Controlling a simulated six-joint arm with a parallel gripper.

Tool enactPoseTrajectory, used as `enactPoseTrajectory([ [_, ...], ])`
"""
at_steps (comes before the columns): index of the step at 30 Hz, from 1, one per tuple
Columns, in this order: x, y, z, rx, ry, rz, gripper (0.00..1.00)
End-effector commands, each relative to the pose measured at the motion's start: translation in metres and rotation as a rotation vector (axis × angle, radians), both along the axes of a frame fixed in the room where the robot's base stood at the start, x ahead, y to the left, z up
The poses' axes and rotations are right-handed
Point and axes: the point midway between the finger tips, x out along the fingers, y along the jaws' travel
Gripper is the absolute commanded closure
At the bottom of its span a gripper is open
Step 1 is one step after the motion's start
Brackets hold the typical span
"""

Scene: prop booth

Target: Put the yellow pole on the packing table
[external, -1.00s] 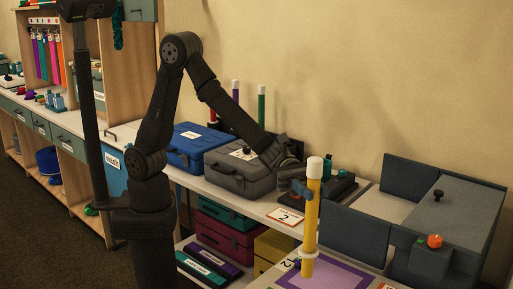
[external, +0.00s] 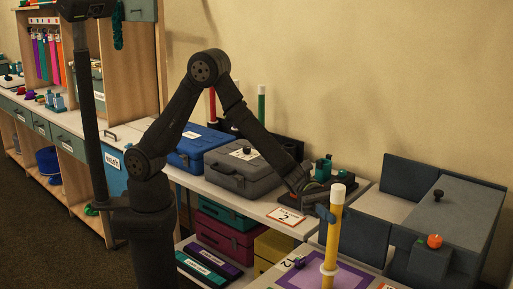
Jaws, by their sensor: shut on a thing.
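The yellow pole (external: 333,240) has a white top and a white ring near its lower end. My gripper (external: 328,214) is shut on its upper part and holds it nearly upright. Its lower end is over the purple-bordered mat (external: 358,277) on the front table, which I take to be the packing table. I cannot tell whether the pole touches the mat.
Grey (external: 243,172) and blue cases (external: 196,147) and a number card (external: 286,216) lie on the counter behind. Red and green poles (external: 261,105) stand at the wall.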

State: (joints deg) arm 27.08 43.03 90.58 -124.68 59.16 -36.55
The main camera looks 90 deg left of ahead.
Motion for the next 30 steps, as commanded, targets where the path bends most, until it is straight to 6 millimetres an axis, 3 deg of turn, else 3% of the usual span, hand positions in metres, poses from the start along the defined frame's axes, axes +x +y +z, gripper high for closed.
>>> enactPoseTrajectory([
  [3,0.0,0.0,-0.002,0.0,0.0,0.0,1.0],
  [4,0.0,0.0,-0.002,0.0,0.0,0.0,0.69],
  [7,0.0,0.0,-0.001,0.0,0.0,0.0,0.51],
  [19,-0.002,0.008,0.001,0.0,0.0,0.002,0.51],
  [30,-0.024,0.079,0.001,-0.001,0.0,0.004,0.51],
])
